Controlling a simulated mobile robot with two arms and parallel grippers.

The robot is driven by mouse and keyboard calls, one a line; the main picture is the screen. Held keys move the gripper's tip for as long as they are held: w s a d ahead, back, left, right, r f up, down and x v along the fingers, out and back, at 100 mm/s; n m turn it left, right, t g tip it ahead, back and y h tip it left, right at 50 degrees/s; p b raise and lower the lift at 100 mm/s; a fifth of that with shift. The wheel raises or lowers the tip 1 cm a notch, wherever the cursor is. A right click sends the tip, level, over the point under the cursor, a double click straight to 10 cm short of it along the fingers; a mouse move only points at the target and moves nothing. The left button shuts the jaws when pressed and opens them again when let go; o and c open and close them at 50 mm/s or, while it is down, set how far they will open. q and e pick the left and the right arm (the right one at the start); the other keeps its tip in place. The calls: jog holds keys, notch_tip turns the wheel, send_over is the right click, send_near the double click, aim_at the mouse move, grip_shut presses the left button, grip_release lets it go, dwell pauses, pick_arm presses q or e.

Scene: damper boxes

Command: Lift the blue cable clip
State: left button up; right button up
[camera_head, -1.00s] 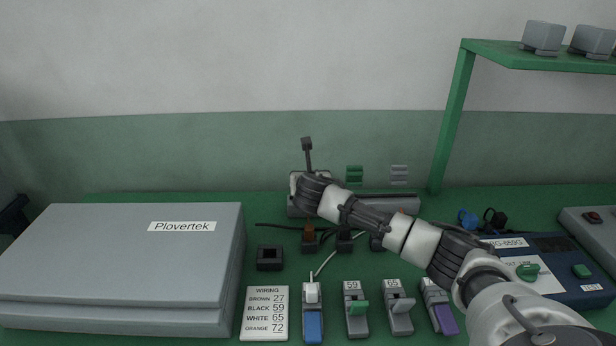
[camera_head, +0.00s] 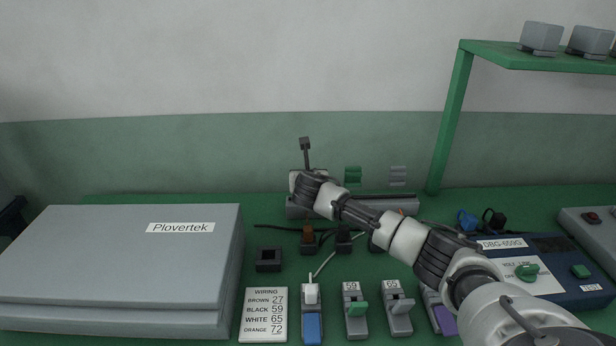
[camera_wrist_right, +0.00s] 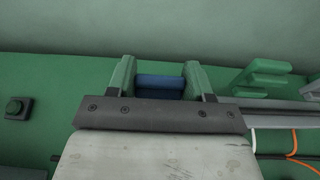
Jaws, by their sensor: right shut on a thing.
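The blue cable clip (camera_wrist_right: 160,82) shows in the right wrist view between the two green fingertips of my right gripper (camera_wrist_right: 160,80). The fingers are shut on it, one at each side. In the head view my right wrist stands over the left end of the grey rail (camera_head: 385,206) and hides the clip and the fingertips. I cannot tell whether the clip touches the rail. A green clip (camera_head: 353,174) and a grey clip (camera_head: 398,175) stand on the rail to the right. The green one also shows in the right wrist view (camera_wrist_right: 262,80).
A grey Plovertek case (camera_head: 120,255) fills the left. A wiring card (camera_head: 264,314) and several levered grey blocks (camera_head: 355,312) line the front. A blue meter box (camera_head: 555,262) is at right, under a green shelf (camera_head: 540,58). Cables lie before the rail.

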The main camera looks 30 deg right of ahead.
jog(key=shift+r+p, duration=0.15)
jog(key=shift+p, duration=0.3)
jog(key=g+p, duration=0.1)
jog(key=p, duration=0.3)
jog(key=w+g+y+p, duration=0.1)
jog(key=p, duration=0.3)
jog(key=shift+w+d+r, duration=0.15)
jog(key=shift+d+r, duration=0.2)
jog(key=shift+r, duration=0.05)
jog(key=shift+w+d+f+g+y+p, duration=0.15)
jog(key=shift+w+f+g+y+p, duration=0.1)
jog(key=shift+g+y+p, duration=0.4)
jog(key=shift+w+d+f+g+y+b, duration=0.25)
jog(key=shift+w+g+y+b, duration=0.1)
jog(key=shift+g+b, duration=0.3)
jog(key=shift+r, duration=0.1)
jog(key=o, duration=0.9)
jog(key=shift+o, duration=0.2)
